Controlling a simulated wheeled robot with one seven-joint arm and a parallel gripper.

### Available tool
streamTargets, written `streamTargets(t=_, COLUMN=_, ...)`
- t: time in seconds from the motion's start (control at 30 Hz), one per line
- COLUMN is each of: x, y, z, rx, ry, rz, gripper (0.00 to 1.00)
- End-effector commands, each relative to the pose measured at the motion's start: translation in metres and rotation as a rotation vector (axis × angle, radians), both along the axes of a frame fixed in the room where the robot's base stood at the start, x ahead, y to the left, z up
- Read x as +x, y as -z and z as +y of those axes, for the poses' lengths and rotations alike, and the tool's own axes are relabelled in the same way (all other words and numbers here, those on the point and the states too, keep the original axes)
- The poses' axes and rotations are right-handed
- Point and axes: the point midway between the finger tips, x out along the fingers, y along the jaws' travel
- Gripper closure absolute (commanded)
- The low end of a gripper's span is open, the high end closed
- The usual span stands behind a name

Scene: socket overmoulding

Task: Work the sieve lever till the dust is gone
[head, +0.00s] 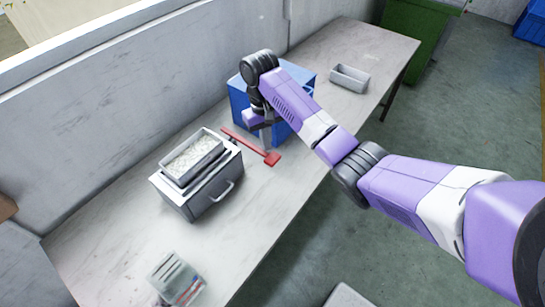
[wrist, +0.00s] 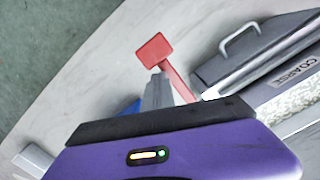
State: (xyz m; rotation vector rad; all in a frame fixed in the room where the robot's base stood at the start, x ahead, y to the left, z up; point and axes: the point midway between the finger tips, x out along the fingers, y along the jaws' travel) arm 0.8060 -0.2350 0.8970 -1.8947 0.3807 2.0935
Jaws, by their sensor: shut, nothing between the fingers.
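The sieve (head: 200,195) is a grey box with a handle on its front and a tray of whitish granules (head: 192,160) on top. In the wrist view the granules (wrist: 292,100) show at the right edge, beside a "COARSE" label. A red lever (head: 245,144) reaches out from the sieve's side and ends in a flat red paddle; the paddle also shows in the wrist view (wrist: 154,49). My gripper (head: 267,143) is shut and empty, pointing down at the lever near its paddle. In the wrist view the fingertips (wrist: 158,78) are right beside the lever's bar; I cannot tell whether they touch.
A blue box (head: 240,100) stands behind my gripper. A small grey tray (head: 349,79) sits farther back on the table (head: 300,165). A clear slotted holder (head: 175,275) is at the near end. A green bin (head: 417,35) stands beyond the table.

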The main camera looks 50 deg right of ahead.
Motion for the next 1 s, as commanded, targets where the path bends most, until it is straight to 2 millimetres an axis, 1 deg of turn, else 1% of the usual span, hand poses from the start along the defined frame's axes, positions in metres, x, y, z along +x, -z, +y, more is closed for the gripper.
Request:
streamTargets(t=0.03, x=0.002, y=-0.011, z=0.0, rx=-0.001, ry=-0.002, rz=-0.004, gripper=1.0)
streamTargets(t=0.2, x=0.003, y=-0.04, z=-0.002, rx=-0.001, ry=0.001, rz=-0.001, gripper=1.0)
streamTargets(t=0.3, x=0.004, y=-0.048, z=-0.002, rx=0.0, ry=0.0, rz=0.0, gripper=1.0)
streamTargets(t=0.47, x=0.004, y=-0.052, z=-0.002, rx=-0.001, ry=0.0, rz=0.001, gripper=1.0)
streamTargets(t=1.0, x=0.004, y=-0.051, z=-0.002, rx=0.0, ry=0.0, rz=0.001, gripper=1.0)
